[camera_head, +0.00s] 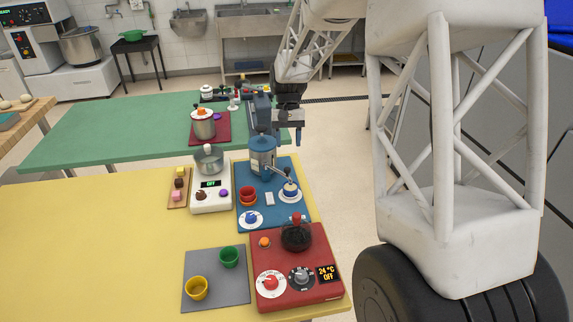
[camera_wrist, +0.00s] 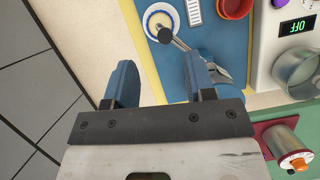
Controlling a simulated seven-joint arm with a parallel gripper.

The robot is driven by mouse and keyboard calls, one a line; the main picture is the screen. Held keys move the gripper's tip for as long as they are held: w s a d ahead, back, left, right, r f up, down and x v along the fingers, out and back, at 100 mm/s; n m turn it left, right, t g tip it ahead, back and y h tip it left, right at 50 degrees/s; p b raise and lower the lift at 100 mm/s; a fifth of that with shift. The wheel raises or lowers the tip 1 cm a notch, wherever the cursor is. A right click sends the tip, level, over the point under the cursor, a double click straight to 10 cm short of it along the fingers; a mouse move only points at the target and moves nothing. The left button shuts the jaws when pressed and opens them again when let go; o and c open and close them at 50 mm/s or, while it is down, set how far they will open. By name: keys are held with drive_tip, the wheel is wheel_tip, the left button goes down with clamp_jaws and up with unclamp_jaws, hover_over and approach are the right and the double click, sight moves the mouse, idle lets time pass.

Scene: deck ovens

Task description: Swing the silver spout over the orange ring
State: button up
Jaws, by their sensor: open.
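The silver spout (camera_head: 280,174) reaches out from a blue cylindrical body (camera_head: 262,160) on the blue mat. I cannot tell which is the orange ring. My gripper (camera_wrist: 160,82) is open, with nothing between its blue fingers. The blue body appears close to its right finger; contact is unclear.
A white scale (camera_head: 210,199) with a metal bowl stands left of the blue mat (camera_head: 274,219). A red hot plate (camera_head: 335,289) with a dark pot is nearer. A green table (camera_head: 100,135) with a pot on a red mat lies behind.

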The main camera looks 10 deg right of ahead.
sight(287, 168)
drive_tip(key=shift+w+a+f, duration=0.15)
drive_tip(key=shift+w+f, duration=0.65)
drive_tip(key=shift+w, duration=0.05)
drive_tip(key=shift+x, duration=3.95)
drive_tip(key=shift+s, duration=0.1)
drive_tip(key=shift+c, duration=0.3)
drive_tip(key=shift+r, duration=0.1)
clamp_jaws()
